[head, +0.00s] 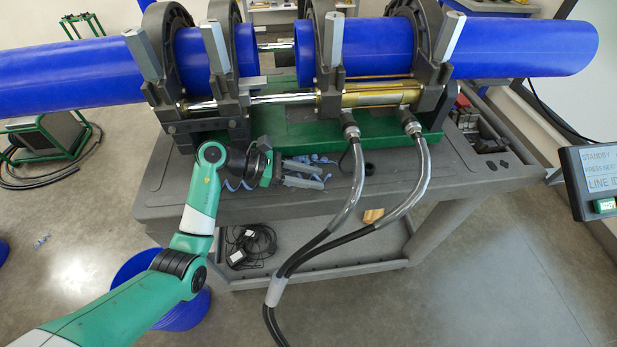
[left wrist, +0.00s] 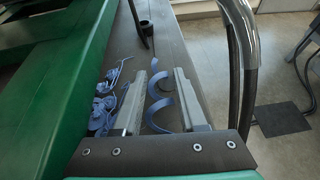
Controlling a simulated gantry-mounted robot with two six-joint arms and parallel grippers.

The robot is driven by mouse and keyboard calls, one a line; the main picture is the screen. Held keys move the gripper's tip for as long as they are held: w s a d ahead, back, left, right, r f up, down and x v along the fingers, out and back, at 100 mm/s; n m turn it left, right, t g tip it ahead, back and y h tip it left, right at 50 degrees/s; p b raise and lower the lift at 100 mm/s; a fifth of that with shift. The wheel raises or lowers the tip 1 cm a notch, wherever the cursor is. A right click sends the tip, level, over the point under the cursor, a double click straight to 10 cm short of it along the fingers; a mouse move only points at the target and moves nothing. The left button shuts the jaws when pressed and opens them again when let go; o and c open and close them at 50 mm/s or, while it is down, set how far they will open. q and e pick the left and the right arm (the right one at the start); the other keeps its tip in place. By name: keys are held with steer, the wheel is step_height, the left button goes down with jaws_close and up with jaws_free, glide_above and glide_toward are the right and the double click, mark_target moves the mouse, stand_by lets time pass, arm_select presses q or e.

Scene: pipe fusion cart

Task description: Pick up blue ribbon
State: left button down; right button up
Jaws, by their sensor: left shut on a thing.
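My left gripper (head: 318,175) is low over the front of the grey cart top, in front of the green machine base. In the left wrist view its two grey fingers (left wrist: 168,75) are a little apart, with a curled blue ribbon (left wrist: 159,79) between them. The gripper is shut on this ribbon, whose coils hang along the inner faces. More tangled blue ribbons (left wrist: 102,112) lie left of the fingers, against the green base; some also show beyond the gripper in the head view (head: 322,159). My right gripper is not in view.
Blue pipes (head: 365,48) sit in the clamps above the green base (head: 385,150). Hydraulic hoses (head: 352,190) drop over the cart's front edge, right of my left gripper. A blue bin (head: 185,312) stands on the floor, partly behind my left arm.

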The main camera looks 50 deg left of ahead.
mark_target(311, 176)
arm_select(q)
step_height(311, 176, up, 4)
steer(key=shift+s+d+r+p, duration=0.1)
steer(key=shift+p, duration=1.05)
steer(key=s+d+r+p, duration=0.7)
steer(key=s+d+r, duration=0.1)
steer(key=s+d, duration=0.1)
steer(key=shift+d+r, duration=0.4)
steer(key=shift+d, duration=0.4)
steer(key=shift+w, duration=0.1)
